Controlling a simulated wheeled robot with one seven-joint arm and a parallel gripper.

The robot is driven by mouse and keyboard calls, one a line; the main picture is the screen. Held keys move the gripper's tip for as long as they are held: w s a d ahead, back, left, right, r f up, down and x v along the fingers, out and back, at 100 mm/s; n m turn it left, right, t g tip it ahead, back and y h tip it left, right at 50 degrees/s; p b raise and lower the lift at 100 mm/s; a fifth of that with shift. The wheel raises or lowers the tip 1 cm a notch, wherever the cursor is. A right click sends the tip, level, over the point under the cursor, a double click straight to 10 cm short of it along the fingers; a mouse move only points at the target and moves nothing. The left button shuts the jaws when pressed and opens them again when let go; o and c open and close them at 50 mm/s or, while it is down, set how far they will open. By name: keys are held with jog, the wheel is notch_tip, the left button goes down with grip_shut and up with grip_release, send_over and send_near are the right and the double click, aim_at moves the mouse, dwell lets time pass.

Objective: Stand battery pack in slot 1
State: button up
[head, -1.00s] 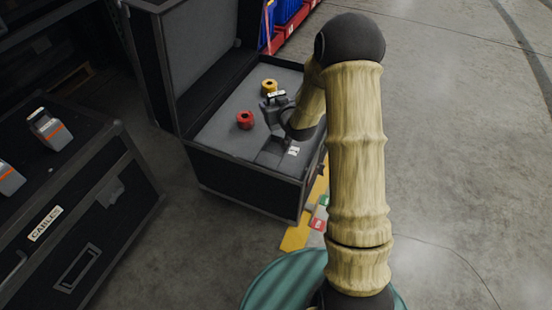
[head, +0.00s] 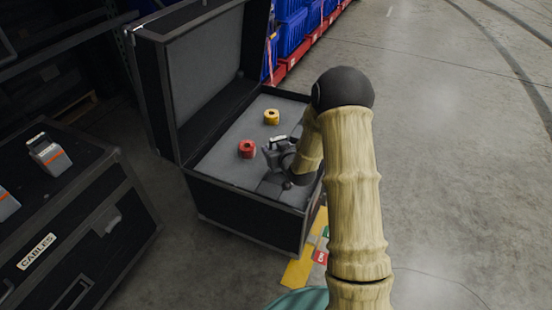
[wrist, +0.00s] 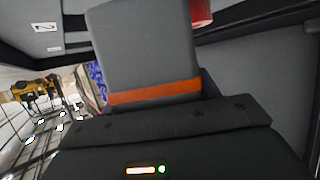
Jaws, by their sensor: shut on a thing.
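In the wrist view, a grey battery pack (wrist: 145,45) with an orange stripe is held at my gripper. In the head view, my gripper (head: 277,152) is over the front right part of the open black case (head: 250,222). The pack is small there and partly hidden by my gripper and arm. A darker patch (head: 270,188) shows in the case's grey foam in front of my gripper; I cannot tell which slot it is. A white label (wrist: 45,27) with a mark shows in the wrist view. I cannot tell whether the pack touches the foam.
A red roll (head: 247,149) and a yellow roll (head: 271,117) sit on the foam to the left of and behind my gripper. The raised lid (head: 208,70) stands at the left. A CABLES case (head: 85,235) at the left carries two more packs, one whole pack (head: 48,154) and one cut off.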

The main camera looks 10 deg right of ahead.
jog(key=shift+f+b, duration=0.75)
jog(key=shift+f, duration=0.95)
jog(key=shift+f+b, duration=0.4)
jog(key=shift+f, duration=0.15)
jog(key=o, duration=1.6)
jog(key=shift+f, duration=0.1)
jog(key=shift+o, duration=0.2)
jog(key=shift+r+p, duration=0.55)
jog(key=shift+r, duration=0.15)
jog(key=p+v, duration=0.2)
jog(key=v, duration=1)
jog(key=shift+f, duration=0.2)
jog(key=shift+s, duration=0.1)
